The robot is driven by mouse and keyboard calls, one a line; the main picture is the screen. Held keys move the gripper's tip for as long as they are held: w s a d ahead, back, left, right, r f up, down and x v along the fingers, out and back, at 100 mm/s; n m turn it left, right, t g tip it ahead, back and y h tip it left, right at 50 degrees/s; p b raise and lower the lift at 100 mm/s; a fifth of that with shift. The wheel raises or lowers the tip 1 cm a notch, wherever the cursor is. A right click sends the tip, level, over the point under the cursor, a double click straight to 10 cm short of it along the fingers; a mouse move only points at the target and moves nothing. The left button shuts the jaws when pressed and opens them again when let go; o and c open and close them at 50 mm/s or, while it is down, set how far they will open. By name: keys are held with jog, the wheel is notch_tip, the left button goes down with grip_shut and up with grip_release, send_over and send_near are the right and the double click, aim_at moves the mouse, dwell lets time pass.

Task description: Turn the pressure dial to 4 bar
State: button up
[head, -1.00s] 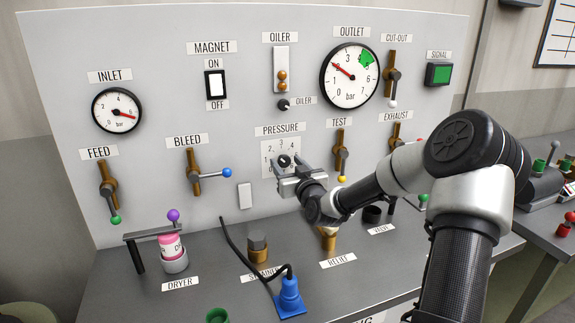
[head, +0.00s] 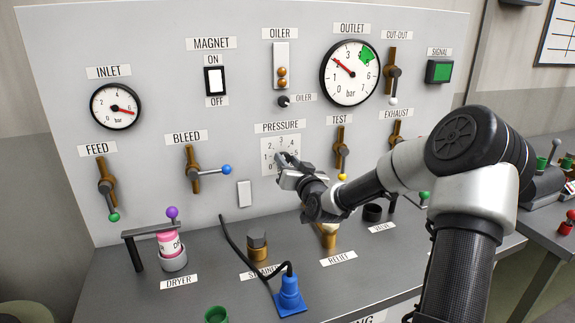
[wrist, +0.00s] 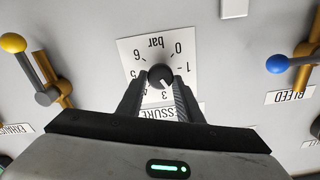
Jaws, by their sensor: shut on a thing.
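The pressure dial's black round knob (wrist: 160,77) sits on a white scale plate (wrist: 128,48) marked in bar, which appears upside down in the wrist view. A white mark on the knob points down and right there, roughly toward the hidden 2; the exact reading is hard to tell. My gripper (wrist: 160,84) is shut on the knob, one finger on each side. In the head view, my gripper (head: 283,166) covers the knob and the lower right of the scale plate (head: 268,148). The outlet gauge (head: 351,72) has its red needle pointing up and left, outside its green band.
The bleed lever (head: 210,171) with a blue ball is left of the dial, the test lever (head: 342,157) with a yellow ball right. A blank white plate (head: 244,193) is below left. The relief fitting (head: 328,234) stands on the bench below my arm.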

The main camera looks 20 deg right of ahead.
jog(key=m, duration=0.3)
jog(key=shift+d+m+b, duration=0.1)
jog(key=shift+m+b, duration=0.2)
jog(key=shift+b, duration=0.05)
jog(key=m, duration=0.3)
jog(key=shift+f+m, duration=0.1)
jog(key=shift+m, duration=0.3)
jog(key=m, duration=0.3)
jog(key=shift+d, duration=0.1)
jog(key=shift+f+m, duration=0.15)
jog(key=shift+m, duration=1.65)
jog(key=o, duration=1)
jog(key=s+p, duration=0.1)
jog(key=s, duration=1.6)
jog(key=shift+s, duration=0.25)
